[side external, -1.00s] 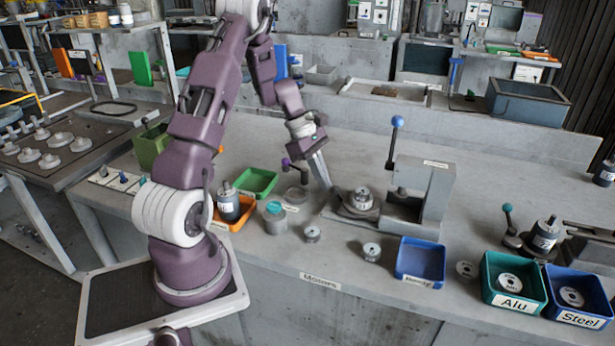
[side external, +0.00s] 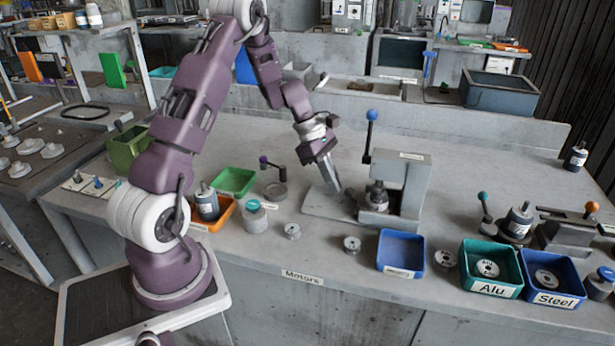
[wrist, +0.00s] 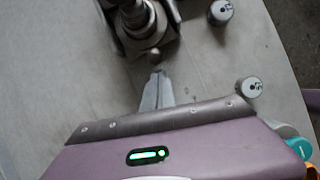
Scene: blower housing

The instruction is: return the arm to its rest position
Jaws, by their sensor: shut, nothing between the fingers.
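My gripper (side external: 333,192) is shut and empty. It points down just above the base plate of the grey press (side external: 412,182), at its left end. In the wrist view the closed fingertips (wrist: 160,72) are close to a round knob (wrist: 153,57) in front of the press; whether they touch it I cannot tell. A metal part (side external: 377,197) sits upright under the press head. It shows at the top of the wrist view too (wrist: 138,18). My arm is bent forward over the bench, away from its base.
The press lever with a blue ball (side external: 371,115) stands upright right of my gripper. Small metal cylinders (side external: 352,244) and (side external: 292,231) stand in front. Blue (side external: 400,268), Alu (side external: 491,287) and Steel (side external: 555,298) bins line the front right. The bench behind is mostly clear.

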